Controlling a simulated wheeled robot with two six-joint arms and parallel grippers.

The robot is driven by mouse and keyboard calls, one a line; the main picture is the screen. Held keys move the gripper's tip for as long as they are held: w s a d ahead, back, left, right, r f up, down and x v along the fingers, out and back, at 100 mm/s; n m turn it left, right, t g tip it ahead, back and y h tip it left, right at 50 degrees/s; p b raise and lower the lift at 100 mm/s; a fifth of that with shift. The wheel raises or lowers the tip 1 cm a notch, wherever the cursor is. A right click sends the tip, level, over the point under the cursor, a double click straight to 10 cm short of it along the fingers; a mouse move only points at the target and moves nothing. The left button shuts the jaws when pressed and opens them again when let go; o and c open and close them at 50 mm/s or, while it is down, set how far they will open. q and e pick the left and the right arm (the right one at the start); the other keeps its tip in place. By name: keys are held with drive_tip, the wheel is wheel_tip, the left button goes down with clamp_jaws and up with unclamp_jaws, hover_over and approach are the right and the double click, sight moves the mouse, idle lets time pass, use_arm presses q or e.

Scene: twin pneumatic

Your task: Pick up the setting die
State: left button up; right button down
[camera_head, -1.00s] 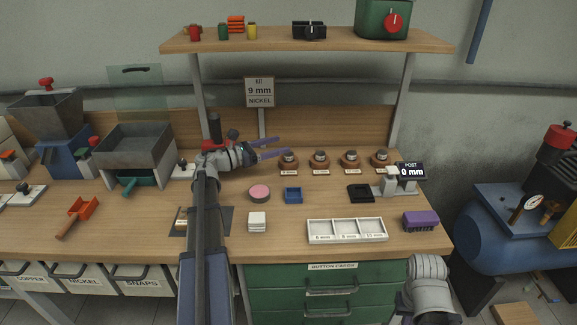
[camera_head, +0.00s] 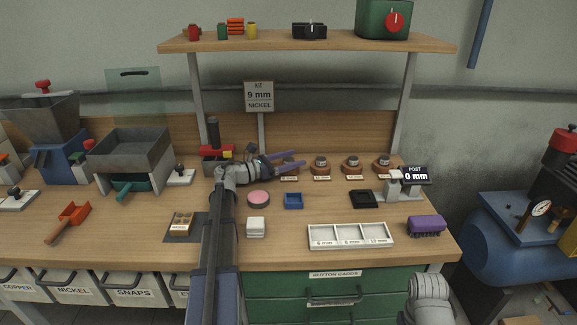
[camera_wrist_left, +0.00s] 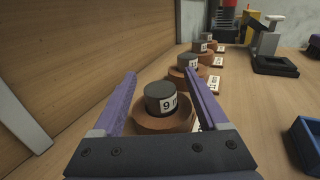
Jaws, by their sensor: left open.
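In the left wrist view a dark, round setting die (camera_wrist_left: 160,100) with a white label starting with 9 sits on a brown wooden base. My left gripper (camera_wrist_left: 159,73) is open, its purple fingers on either side of this die, with a visible gap to each. In the head view my left gripper (camera_head: 299,158) reaches over the leftmost place in the row of dies and mostly hides that die. Other dies (camera_head: 320,165) stand to its right on similar bases, with small labels in front. A sign (camera_head: 259,96) reads KIT 9 mm NICKEL.
A red and black press (camera_head: 214,150) stands left of the gripper. A gauge post (camera_head: 404,185) stands right.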

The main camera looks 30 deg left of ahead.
use_arm(q)
drive_tip(key=shift+x, duration=0.95)
clamp_jaws()
